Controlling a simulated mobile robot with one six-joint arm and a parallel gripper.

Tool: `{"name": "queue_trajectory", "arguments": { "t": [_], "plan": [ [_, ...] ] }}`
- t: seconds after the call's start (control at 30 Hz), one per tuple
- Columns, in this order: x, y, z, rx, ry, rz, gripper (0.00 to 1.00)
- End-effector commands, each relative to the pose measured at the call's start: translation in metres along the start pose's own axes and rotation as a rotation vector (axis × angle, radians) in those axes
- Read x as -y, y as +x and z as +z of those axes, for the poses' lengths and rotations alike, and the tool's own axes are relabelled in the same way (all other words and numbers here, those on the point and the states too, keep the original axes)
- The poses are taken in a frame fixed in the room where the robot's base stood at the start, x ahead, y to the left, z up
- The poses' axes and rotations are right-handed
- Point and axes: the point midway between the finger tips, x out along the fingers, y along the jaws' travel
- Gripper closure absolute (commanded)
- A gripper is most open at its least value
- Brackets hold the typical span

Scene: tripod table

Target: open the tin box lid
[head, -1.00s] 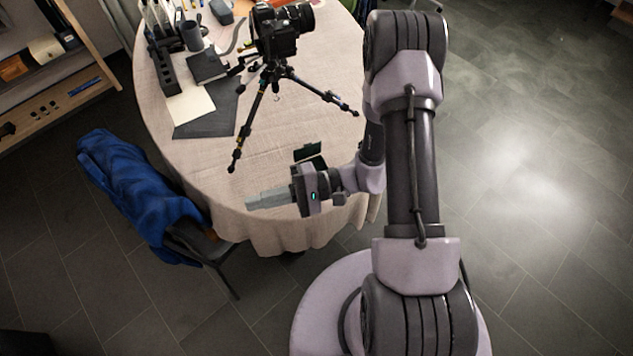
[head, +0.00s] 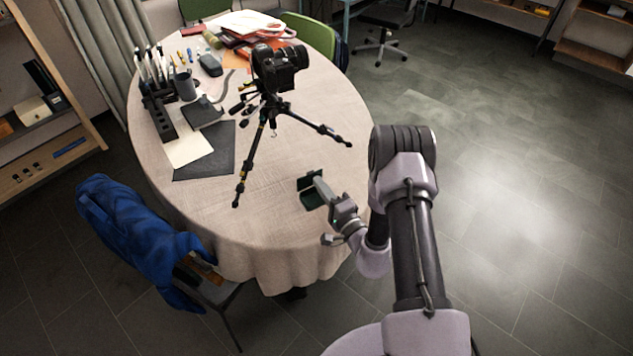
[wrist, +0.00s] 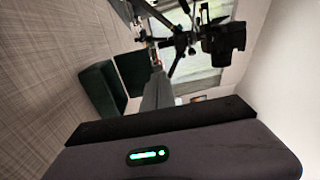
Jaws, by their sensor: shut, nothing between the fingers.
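A small dark green tin box (head: 312,200) sits on the cloth-covered table near its right front edge. Its lid (head: 306,179) appears swung up, at an angle to the box. In the wrist view the box (wrist: 101,88) and the lid (wrist: 132,72) show as two dark green panels meeting along a crease. My gripper (head: 320,179) is shut and empty, its fingers reaching across the box in the head view. In the wrist view my gripper's fingertips (wrist: 157,68) are beside the lid; I cannot tell whether they touch it. The box's inside is mostly hidden.
A camera on a black tripod (head: 268,115) stands on the table behind the box. A dark mat (head: 205,152), papers and desk items lie to the left and back. A blue jacket (head: 135,230) hangs on a chair at left. The table front is clear.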

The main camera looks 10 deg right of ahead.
Motion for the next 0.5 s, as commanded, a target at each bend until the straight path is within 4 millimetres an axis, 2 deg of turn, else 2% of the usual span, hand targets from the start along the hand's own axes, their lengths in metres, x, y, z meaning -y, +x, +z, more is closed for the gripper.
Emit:
{"name": "queue_trajectory", "arguments": {
  "t": [0.1, 0.2, 0.5],
  "plan": [
    [-0.001, 0.016, 0.000, 0.001, -0.001, -0.002, 1.00],
    [-0.001, 0.023, 0.000, 0.000, 0.000, 0.000, 1.00],
    [0.000, 0.026, 0.000, 0.000, 0.000, 0.001, 1.00]
  ]
}}
